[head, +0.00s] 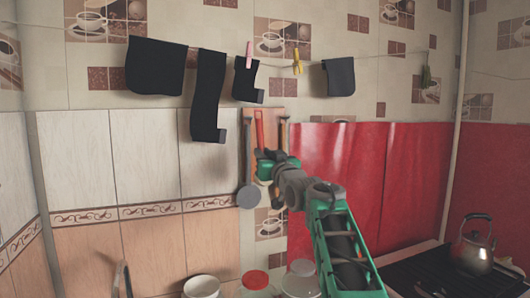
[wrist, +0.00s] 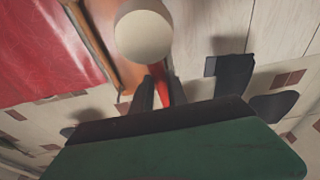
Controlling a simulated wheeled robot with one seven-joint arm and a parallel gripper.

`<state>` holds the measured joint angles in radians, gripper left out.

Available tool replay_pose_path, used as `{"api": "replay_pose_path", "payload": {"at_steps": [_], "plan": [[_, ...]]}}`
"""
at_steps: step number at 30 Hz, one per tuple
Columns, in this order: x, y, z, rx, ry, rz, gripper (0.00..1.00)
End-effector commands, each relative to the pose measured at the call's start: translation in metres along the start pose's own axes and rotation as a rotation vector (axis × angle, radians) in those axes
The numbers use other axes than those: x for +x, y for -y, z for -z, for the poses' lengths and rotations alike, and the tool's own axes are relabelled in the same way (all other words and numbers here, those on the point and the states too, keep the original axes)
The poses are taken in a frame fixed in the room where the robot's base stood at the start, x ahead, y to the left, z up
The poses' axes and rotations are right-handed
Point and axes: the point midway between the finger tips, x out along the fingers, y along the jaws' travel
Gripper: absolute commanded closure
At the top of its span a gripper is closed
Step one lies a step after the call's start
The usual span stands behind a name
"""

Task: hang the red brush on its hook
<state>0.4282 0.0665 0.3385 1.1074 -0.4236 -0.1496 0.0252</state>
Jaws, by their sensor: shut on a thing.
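The red brush shows in the head view as an upright red handle (head: 259,128) in front of a wooden hook board (head: 276,116). My gripper (head: 268,166) is at the lower part of the board. In the wrist view my gripper's dark fingers (wrist: 161,94) are shut on the red brush handle (wrist: 163,88). A round cream shape (wrist: 143,33) beyond the fingers looks like the brush's head. I cannot see the hook, nor tell whether the handle's top touches it.
A dark ladle (head: 247,170) hangs close to my gripper's left, and a wooden-handled utensil (head: 284,134) to its right. Black cloths (head: 209,95) hang on a line above. Jars (head: 255,280) stand below. A kettle (head: 475,246) is on the stove at right.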

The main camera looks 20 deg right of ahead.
Motion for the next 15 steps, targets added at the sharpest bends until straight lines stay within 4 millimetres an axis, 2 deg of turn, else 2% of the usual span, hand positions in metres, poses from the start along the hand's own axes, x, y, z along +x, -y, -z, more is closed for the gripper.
{"api": "replay_pose_path", "payload": {"at_steps": [15], "plan": [[0.035,0.0,-0.007,0.001,0.002,0.0,1.0]]}}
